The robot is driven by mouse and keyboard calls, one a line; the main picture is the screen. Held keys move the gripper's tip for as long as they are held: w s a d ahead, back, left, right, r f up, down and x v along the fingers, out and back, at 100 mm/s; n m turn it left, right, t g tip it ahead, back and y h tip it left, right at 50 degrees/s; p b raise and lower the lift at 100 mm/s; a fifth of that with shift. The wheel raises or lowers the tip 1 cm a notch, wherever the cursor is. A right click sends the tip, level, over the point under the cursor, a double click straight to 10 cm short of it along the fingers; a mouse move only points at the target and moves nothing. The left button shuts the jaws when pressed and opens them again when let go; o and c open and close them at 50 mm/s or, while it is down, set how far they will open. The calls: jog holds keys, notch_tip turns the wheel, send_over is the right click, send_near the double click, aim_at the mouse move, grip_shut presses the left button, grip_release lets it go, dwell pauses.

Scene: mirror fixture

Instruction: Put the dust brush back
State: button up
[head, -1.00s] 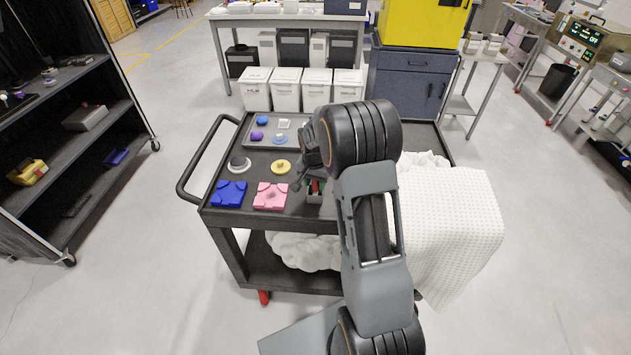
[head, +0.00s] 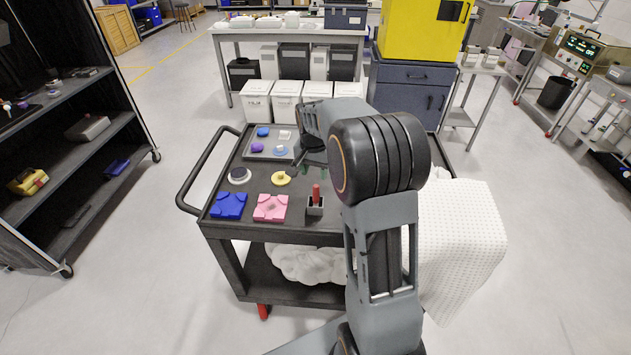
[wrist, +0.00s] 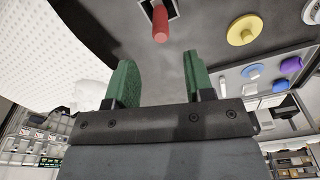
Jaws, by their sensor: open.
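The dust brush shows as a red handle (head: 316,195) standing upright in a small grey holder (head: 315,210) on the cart's front part. Its bristles are hidden inside the holder. The red handle also shows in the wrist view (wrist: 160,24), beyond my fingertips. My gripper (wrist: 160,62) is open, with its two green fingers apart and nothing between them. In the head view my gripper is partly hidden by my own arm and is above and behind the holder, clear of the handle.
The dark cart top (head: 243,178) carries a blue fixture block (head: 229,205), a pink one (head: 270,208), a yellow disc (head: 281,178) and a grey round part (head: 239,176). A tray (head: 262,156) with small parts lies behind. White cloth (head: 465,230) hangs at right.

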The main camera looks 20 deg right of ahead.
jog(key=s+a+r+n+t, duration=0.2)
jog(key=s+a+r+n, duration=0.2)
jog(key=s+a+r, duration=0.45)
jog(key=s+a+f+n+t, duration=0.1)
jog(key=s+n, duration=0.4)
jog(key=s, duration=0.8)
jog(key=shift+a+f+y, duration=0.15)
jog(key=shift+f+y, duration=0.25)
jog(key=shift+f, duration=0.25)
